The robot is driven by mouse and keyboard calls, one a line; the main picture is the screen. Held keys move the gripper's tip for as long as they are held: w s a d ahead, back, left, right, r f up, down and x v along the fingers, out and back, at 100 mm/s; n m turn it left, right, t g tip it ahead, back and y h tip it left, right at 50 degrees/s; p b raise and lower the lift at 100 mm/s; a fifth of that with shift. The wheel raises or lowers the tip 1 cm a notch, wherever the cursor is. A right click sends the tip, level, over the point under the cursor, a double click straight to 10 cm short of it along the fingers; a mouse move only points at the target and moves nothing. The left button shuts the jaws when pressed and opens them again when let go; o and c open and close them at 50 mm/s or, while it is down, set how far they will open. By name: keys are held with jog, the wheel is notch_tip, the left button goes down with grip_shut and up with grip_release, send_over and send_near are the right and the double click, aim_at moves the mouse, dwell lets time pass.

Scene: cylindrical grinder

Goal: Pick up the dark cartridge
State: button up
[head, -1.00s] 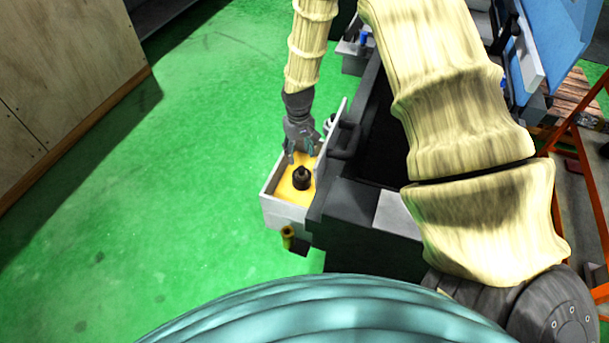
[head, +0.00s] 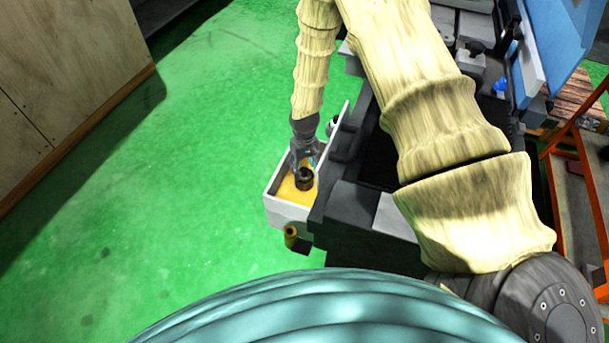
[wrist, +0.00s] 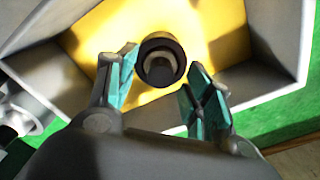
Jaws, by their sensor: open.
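The dark cartridge (head: 304,181) stands upright on the yellow floor of a pale open tray (head: 290,212). In the wrist view the cartridge (wrist: 161,60) shows from above as a dark ring with a hollow centre. My gripper (head: 303,168) is at the tray, close over the cartridge and partly in front of it. In the wrist view my gripper (wrist: 158,88) is open, with one teal-padded finger to the left of the cartridge and the other to the right. A gap shows between the cartridge and the right finger; I cannot tell whether the left one touches.
The tray's walls (wrist: 277,85) rise close around the fingers. A dark machine body (head: 365,225) with a handle adjoins the tray on the right. A wooden cabinet (head: 60,80) stands at the far left. The green floor (head: 180,180) between is clear.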

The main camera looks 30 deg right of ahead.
jog(key=shift+f, duration=0.45)
grip_shut()
jog(key=shift+r, duration=0.1)
